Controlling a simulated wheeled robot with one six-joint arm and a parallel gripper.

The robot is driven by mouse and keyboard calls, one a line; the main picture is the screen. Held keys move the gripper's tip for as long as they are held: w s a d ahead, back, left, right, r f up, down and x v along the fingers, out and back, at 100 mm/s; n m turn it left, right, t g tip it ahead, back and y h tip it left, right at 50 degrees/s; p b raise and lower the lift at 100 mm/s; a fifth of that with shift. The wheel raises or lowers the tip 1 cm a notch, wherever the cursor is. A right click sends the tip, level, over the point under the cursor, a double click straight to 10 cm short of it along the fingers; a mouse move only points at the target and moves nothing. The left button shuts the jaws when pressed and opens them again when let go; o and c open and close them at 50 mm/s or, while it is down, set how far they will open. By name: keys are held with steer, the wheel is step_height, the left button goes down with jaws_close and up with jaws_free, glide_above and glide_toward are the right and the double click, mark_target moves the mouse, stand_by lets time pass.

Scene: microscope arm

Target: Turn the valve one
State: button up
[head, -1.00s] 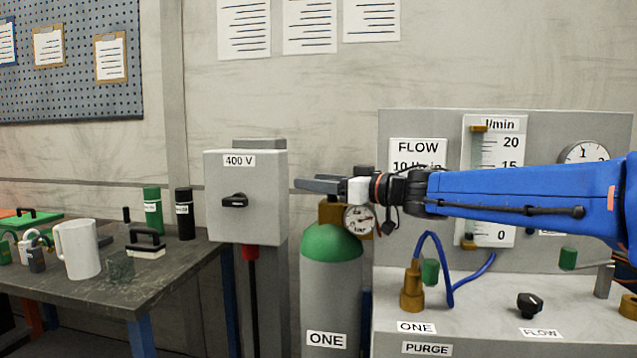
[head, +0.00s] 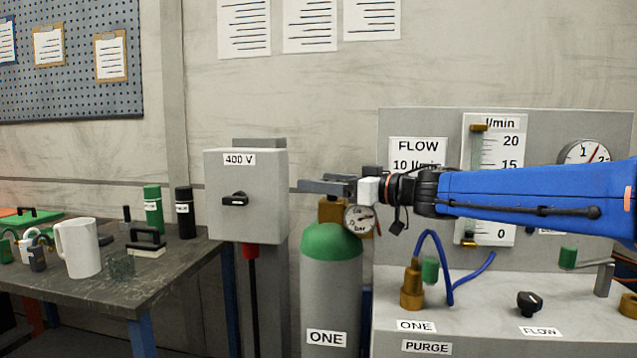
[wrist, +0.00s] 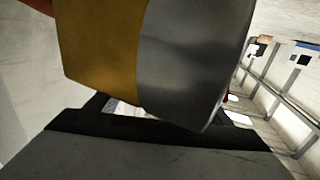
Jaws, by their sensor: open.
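The grey gas cylinder (head: 331,290) with a green shoulder is labelled ONE. It stands upright left of the bench panel. A brass valve body (head: 331,210) sits on its top, with a round gauge (head: 359,219) at its right. My gripper (head: 327,186) reaches in from the right and lies just above and in front of the brass part, hiding its top. The wrist view shows a brass and grey metal piece (wrist: 145,55) very close, above a dark jaw. The gripper is open; I cannot tell whether it touches the valve.
A grey 400 V switch box (head: 245,197) stands close left of the cylinder. The panel bench has a brass fitting (head: 411,290) with a blue hose above another ONE label. A worktable (head: 130,285) with a mug (head: 78,248) is at the left.

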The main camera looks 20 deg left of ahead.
steer(key=s+d, duration=0.2)
steer(key=d, duration=1.3)
steer(key=shift+s+d, duration=0.25)
steer(key=shift+s, duration=0.1)
